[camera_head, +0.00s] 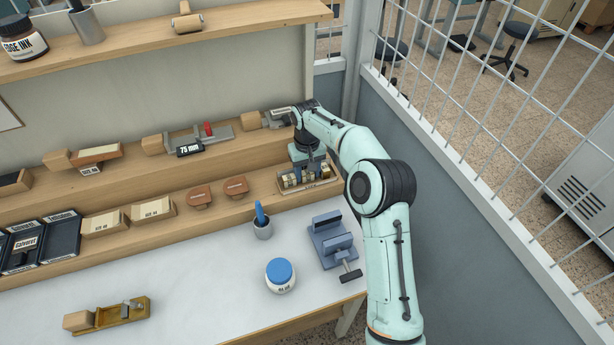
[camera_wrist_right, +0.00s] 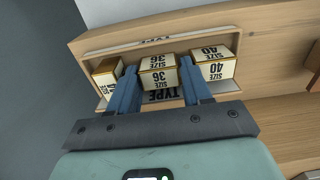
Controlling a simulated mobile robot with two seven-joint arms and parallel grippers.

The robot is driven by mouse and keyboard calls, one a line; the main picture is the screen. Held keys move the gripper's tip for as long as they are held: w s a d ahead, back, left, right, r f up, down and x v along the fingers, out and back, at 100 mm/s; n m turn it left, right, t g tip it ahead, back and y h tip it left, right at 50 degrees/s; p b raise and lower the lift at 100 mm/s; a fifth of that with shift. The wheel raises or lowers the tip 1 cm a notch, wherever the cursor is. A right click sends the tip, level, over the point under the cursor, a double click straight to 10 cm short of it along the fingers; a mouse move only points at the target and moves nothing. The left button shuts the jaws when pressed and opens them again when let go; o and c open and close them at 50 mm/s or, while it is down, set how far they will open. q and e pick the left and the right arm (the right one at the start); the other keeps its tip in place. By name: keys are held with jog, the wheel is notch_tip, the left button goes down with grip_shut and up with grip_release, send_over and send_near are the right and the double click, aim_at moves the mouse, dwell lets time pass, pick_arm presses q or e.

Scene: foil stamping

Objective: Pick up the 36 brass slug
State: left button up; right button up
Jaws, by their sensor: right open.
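The 36 brass slug (camera_wrist_right: 158,64) is a small brass-edged block with a pale face marked "SIZE 36". In the right wrist view it stands in a wooden type tray (camera_wrist_right: 262,42), between a block at left and a "SIZE 40" block (camera_wrist_right: 215,68) at right. My right gripper (camera_wrist_right: 159,70) is open, with one blue finger on each side of the 36 slug; whether they touch it I cannot tell. In the head view the right gripper (camera_head: 309,167) points down over the tray (camera_head: 312,188) and hides part of the blocks. My left gripper is not in view.
The tray is at the right end of the lower wooden shelf. A mesh fence (camera_head: 480,130) stands at right.

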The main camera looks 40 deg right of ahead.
jog(key=shift+r, duration=0.1)
jog(key=c, duration=0.8)
jog(key=shift+o, duration=0.2)
